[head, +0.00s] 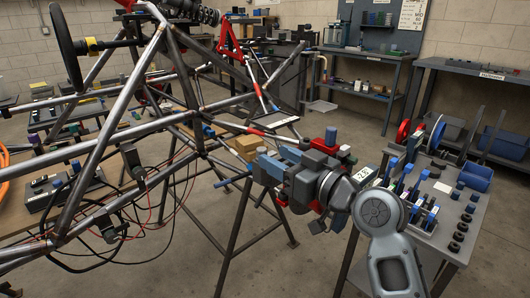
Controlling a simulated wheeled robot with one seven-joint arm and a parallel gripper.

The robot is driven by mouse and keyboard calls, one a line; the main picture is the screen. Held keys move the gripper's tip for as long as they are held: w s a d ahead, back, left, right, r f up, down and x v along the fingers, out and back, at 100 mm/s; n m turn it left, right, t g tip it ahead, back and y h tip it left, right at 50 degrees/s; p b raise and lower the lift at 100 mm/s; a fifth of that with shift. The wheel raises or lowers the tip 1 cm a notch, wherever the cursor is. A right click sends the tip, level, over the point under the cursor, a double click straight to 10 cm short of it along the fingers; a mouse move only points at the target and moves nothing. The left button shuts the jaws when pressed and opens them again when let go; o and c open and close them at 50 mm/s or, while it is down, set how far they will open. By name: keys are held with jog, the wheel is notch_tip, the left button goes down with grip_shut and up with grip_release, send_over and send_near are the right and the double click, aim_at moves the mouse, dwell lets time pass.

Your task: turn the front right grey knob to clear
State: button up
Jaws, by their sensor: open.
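My arm reaches in from the lower right, and my gripper (268,167) is at its end, beside the tube chassis (180,110). Blue, grey and red parts crowd around the gripper, so its two fingers are hard to separate. It holds nothing that I can make out. I cannot pick out the front right grey knob for certain; it may be hidden behind my arm or too small to tell. Whether the gripper touches anything is unclear.
A grey cart (471,212) with blue and black parts stands close to my arm on the right. A bench (22,222) with a dark box (55,192) and loose cables is at left. Dark stand legs rise below the chassis. Bare floor (325,125) lies beyond.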

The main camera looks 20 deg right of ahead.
aim_at(266, 152)
jog(key=shift+x, duration=2.8)
jog(key=shift+c, duration=0.2)
grip_shut()
